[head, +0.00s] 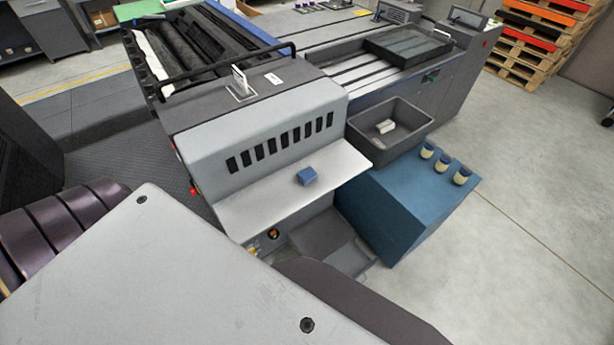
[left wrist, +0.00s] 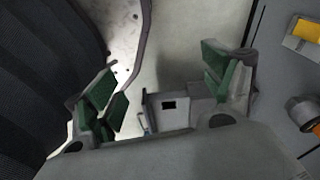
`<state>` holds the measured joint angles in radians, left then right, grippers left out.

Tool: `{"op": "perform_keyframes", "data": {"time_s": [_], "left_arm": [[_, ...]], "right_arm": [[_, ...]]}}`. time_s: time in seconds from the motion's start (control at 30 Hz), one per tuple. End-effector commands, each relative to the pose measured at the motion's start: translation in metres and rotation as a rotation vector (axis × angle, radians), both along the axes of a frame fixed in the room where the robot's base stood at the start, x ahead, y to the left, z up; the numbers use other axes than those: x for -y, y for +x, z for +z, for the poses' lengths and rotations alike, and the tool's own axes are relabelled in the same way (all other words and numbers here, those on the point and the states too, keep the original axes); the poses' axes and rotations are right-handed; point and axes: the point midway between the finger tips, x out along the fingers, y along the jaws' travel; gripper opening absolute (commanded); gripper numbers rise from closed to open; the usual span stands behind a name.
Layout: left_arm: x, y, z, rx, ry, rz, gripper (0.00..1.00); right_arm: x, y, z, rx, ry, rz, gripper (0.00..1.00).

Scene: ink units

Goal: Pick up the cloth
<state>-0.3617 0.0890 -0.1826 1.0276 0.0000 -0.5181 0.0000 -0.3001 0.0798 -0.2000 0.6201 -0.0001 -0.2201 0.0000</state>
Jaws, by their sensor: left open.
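A small folded blue cloth (head: 307,176) lies on the pale shelf (head: 275,202) at the front of the grey press, a little right of the shelf's middle. My left gripper (left wrist: 163,85) shows in the left wrist view, with its green-padded fingers wide apart and nothing between them. The cloth cannot be made out in the left wrist view. Neither gripper shows in the head view, so how far my left gripper is from the cloth cannot be told. My right gripper is in neither view.
A row of dark slots (head: 282,143) is above the shelf. To its right, a dark grey bin (head: 362,148) holds a white item (head: 386,126). Several small cups stand on the blue cabinet (head: 405,205). The floor (head: 530,210) at right is clear.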

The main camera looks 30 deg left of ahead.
Motion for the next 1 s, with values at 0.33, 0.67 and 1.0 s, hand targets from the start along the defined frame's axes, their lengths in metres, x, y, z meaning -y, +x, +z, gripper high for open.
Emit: {"op": "perform_keyframes", "data": {"time_s": [0.33,0.67,1.0], "left_arm": [[0.01,0.06,0.061,0.033,-0.005,0.007,0.83],[0.017,0.104,0.13,0.062,-0.008,0.013,0.83],[0.021,0.138,0.211,0.09,-0.011,0.011,0.83]], "right_arm": [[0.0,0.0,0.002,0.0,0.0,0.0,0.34],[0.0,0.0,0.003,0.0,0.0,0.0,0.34],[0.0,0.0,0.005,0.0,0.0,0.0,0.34]]}}
